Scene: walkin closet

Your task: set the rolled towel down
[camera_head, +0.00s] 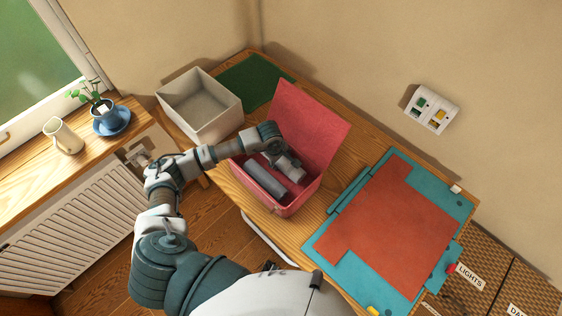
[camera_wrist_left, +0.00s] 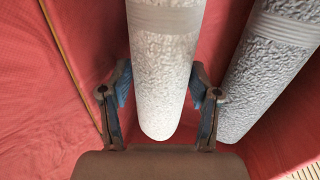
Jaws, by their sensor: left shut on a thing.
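A light rolled towel (camera_wrist_left: 163,75) is between the two fingers of my left gripper (camera_head: 284,158) in the left wrist view. The gripper is shut on it. In the head view this towel (camera_head: 290,170) is inside the open pink-red box (camera_head: 290,209), partly hidden by the gripper. A darker grey roll (camera_head: 265,180) lies in the box to its left; it also shows at right in the left wrist view (camera_wrist_left: 268,65). I cannot tell whether the held towel touches the box floor. My right gripper is not in view.
The box's lid (camera_head: 310,125) stands open at the back. An empty pale bin (camera_head: 200,105) is behind left, near a green mat (camera_head: 252,82). A teal board with a red-orange sheet (camera_head: 395,232) covers the table at right. A pitcher (camera_head: 63,136) and potted plant (camera_head: 108,118) are on the sill.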

